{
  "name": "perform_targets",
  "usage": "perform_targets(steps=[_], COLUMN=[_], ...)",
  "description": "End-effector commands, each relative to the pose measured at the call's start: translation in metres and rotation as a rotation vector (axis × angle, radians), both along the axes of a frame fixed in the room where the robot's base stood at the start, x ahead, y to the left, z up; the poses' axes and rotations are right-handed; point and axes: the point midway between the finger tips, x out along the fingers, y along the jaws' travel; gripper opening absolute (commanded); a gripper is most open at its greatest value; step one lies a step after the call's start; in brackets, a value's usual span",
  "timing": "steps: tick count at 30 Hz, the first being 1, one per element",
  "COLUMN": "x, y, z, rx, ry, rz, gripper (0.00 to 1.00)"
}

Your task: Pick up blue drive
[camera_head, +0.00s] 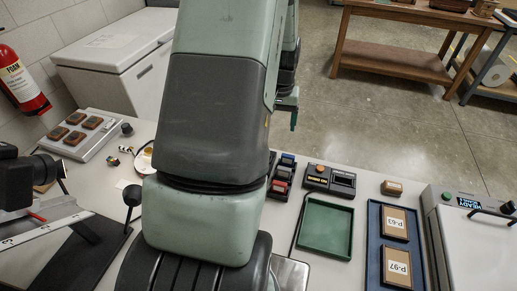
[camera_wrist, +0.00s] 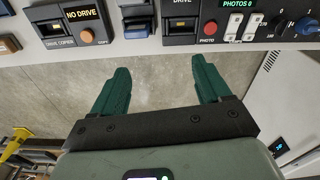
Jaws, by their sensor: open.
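In the head view, a small blue drive (camera_head: 288,161) sits at the far end of a dark rack (camera_head: 273,192), with a red drive (camera_head: 280,187) nearer in the same rack. A bluish piece (camera_wrist: 137,31) at the top of the wrist view looks like the same blue drive. My gripper (camera_wrist: 161,85) is open with nothing between its green fingers. It is over the floor just past the table's far edge, apart from the rack. In the head view only a green fingertip shows past my arm, which hides the middle of the table.
Right of the rack stand a drive copier (camera_head: 330,181) reading NO DRIVE in the wrist view, a green tray (camera_head: 351,232) and a blue tray (camera_head: 375,232) with labelled boxes. A photo control panel (camera_wrist: 235,27) is on the rack's other side.

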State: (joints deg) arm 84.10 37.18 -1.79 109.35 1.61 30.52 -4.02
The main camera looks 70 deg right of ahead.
Motion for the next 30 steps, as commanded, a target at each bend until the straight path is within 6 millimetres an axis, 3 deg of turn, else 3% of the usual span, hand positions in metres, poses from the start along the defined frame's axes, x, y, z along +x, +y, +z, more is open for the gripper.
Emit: perform_targets(steps=[1,3,6,12,20,30], x=[-0.019,-0.035,-0.045,-0.045,-0.044,-0.041], y=[0.001,0.002,0.003,0.004,0.004,0.005], z=[-0.012,-0.022,-0.034,-0.065,-0.088,-0.132], rx=[0.024,0.042,0.055,0.057,0.054,0.053], ry=[-0.002,-0.003,-0.005,-0.003,-0.004,-0.004], rz=[-0.052,-0.098,-0.126,-0.127,-0.126,-0.125], gripper=[0.77,0.77,0.77,0.77,0.77,0.77])
